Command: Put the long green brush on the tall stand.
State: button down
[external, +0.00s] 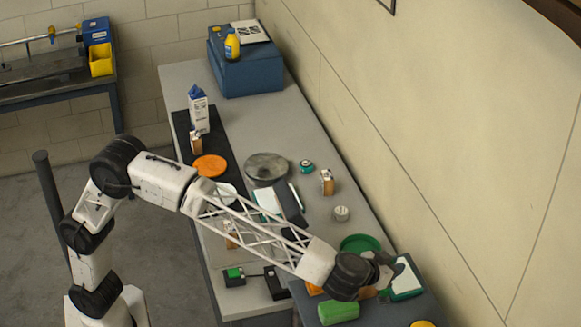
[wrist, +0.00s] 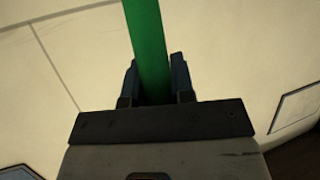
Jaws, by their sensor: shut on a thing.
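My gripper (external: 386,270) is at the lower right in the external view, over the near end of the bench. In the wrist view my gripper (wrist: 155,85) is shut on a long, flat green thing, which I take for the long green brush (wrist: 150,40). It runs out of the top of the frame, so its far end and any bristles are hidden. In the external view I cannot clearly make it out at the fingers. A big blue box-like block (external: 245,70) at the far end and a dark raised top (external: 385,312) under my gripper both show; I cannot tell which is the tall stand.
A carton (external: 198,108), an orange disc (external: 210,168), a grey disc (external: 266,168) and small boxes stand farther back. The wall (external: 440,130) bounds the right side.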

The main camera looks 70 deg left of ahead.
aim_at(382, 292)
jog(key=shift+f, duration=0.1)
jog(key=shift+f, duration=3.2)
jog(key=shift+f, duration=1.7)
jog(key=c, duration=1)
grip_release()
jog(key=shift+f, duration=0.1)
jog(key=shift+s+d+r, duration=0.2)
jog(key=shift+s+r, duration=0.15)
jog(key=shift+s, duration=0.15)
jog(key=v, duration=1)
jog(key=shift+s+d+r, duration=0.1)
jog(key=shift+s+r, duration=0.05)
jog(key=shift+s, duration=0.2)
